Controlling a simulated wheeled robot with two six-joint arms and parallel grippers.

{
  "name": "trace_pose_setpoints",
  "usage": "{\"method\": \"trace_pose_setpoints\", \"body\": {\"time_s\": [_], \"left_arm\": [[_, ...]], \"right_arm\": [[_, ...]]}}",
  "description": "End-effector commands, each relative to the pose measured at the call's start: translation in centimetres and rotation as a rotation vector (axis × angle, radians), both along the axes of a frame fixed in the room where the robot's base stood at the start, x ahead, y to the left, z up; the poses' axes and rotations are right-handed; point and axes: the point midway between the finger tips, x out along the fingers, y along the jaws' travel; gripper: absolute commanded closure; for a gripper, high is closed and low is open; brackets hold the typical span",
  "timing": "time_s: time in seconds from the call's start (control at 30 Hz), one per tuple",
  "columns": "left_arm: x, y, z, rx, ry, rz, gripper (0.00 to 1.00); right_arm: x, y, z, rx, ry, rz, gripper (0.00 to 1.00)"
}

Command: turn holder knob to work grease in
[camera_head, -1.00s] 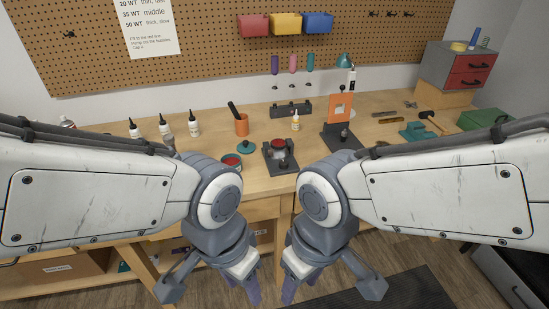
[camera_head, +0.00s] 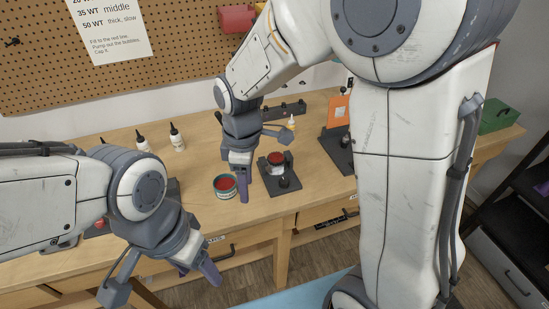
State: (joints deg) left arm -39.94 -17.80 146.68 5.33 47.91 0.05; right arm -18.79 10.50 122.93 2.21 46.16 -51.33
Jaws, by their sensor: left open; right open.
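The holder (camera_head: 293,190) is a dark grey plate on the workbench with a red-and-white part on it. Its small dark knob (camera_head: 284,182) stands near the front of the plate. A teal tub of red grease (camera_head: 224,187) sits open to its left. My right gripper (camera_head: 237,178) is open and empty, pointing down between tub and holder, apart from the knob; one purple finger hangs just right of the tub. My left gripper (camera_head: 198,273) is open and empty in front of the bench at lower left. The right gripper hides part of the bench behind it.
White bottles with black tips (camera_head: 177,138) stand at the back left. An orange-fronted stand (camera_head: 339,112) is right of the holder, partly behind my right arm. A green box (camera_head: 497,115) sits far right. Drawers (camera_head: 330,212) are below the bench edge.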

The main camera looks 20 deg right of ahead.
Motion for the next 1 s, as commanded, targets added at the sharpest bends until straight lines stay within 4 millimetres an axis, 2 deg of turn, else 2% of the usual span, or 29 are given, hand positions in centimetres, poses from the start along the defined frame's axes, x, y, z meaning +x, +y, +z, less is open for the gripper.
{"method": "trace_pose_setpoints", "body": {"time_s": [0.03, 0.1, 0.2, 0.3, 0.4, 0.5, 0.67, 1.0], "left_arm": [[0.0, 0.0, 1.5, 0.0, 0.0, 0.0, 0.37], [0.0, 0.0, 2.4, 0.0, 0.0, 0.001, 0.37], [0.0, 0.0, 3.3, 0.0, 0.0, 0.001, 0.37], [0.0, 0.0, 3.9, 0.0, 0.0, 0.001, 0.37], [0.0, 0.0, 4.2, 0.001, 0.001, 0.002, 0.37], [0.0, 0.0, 4.4, 0.001, 0.001, 0.001, 0.37], [0.0, 0.0, 5.1, 0.001, 0.001, 0.0, 0.37], [0.0, 0.0, 7.2, 0.0, 0.0, -0.003, 0.37]], "right_arm": [[3.0, -1.9, -0.1, -0.012, 0.012, 0.076, 0.47], [6.3, -4.4, -1.2, -0.018, 0.019, 0.204, 0.47], [9.8, -7.9, -2.9, -0.024, 0.026, 0.362, 0.47], [11.9, -10.8, -4.6, -0.025, 0.034, 0.481, 0.47], [12.9, -12.6, -5.7, -0.024, 0.038, 0.557, 0.47], [13.3, -13.3, -6.5, -0.024, 0.041, 0.593, 0.47], [13.3, -13.4, -8.4, -0.023, 0.044, 0.605, 0.47], [12.9, -13.3, -14.5, -0.023, 0.044, 0.604, 0.47]]}}
